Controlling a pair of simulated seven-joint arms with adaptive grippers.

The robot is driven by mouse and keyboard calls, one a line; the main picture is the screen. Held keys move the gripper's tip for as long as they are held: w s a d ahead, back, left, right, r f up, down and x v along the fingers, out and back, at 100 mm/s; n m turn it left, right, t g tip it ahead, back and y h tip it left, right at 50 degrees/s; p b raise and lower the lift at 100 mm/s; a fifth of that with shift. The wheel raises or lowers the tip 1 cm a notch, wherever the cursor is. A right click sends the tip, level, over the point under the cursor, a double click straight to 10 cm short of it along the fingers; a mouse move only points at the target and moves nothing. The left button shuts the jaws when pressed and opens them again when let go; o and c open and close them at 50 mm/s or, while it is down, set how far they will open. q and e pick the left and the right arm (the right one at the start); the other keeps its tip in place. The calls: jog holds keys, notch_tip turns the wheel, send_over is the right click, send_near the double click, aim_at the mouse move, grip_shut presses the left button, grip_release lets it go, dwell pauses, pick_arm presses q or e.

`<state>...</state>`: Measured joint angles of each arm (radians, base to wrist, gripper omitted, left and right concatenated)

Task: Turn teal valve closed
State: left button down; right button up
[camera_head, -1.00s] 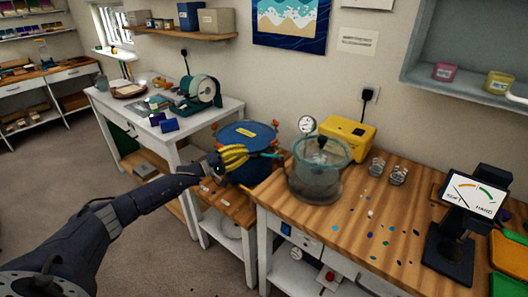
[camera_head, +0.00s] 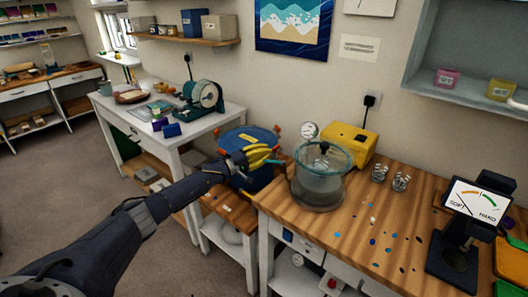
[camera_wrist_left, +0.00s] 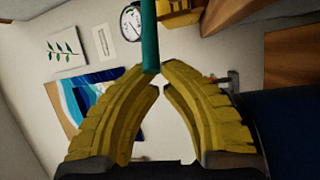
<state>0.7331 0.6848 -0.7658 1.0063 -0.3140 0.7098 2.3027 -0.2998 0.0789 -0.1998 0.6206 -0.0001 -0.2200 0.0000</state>
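The teal valve handle (camera_head: 277,161) is a slim teal bar. It is between the blue pressure pot (camera_head: 239,180) and the clear chamber (camera_head: 319,188). In the left wrist view the teal bar (camera_wrist_left: 150,38) comes down from the top edge to my fingertips. My left gripper (camera_head: 274,157) has yellow fingers that converge on the bar's end. In the wrist view the left gripper (camera_wrist_left: 157,69) has its tips closed around that end, though the right tip's contact is hard to make out. The valve body is hidden. My right gripper is out of view.
A pressure gauge (camera_head: 309,130) and a yellow pump (camera_head: 349,140) stand behind the chamber. Small glasses (camera_head: 379,172) stand to the right on the wooden bench (camera_head: 340,240). A meter (camera_head: 476,205) stands at far right. The bench's middle is clear apart from coloured spots.

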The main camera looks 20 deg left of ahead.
pick_arm(q)
jog(key=shift+s+d+f, duration=0.1)
jog(key=shift+s+d, duration=0.1)
jog(key=shift+s, duration=0.4)
jog(key=shift+s+d+f, duration=0.1)
jog(key=shift+s+d, duration=0.05)
jog(key=shift+s, duration=0.4)
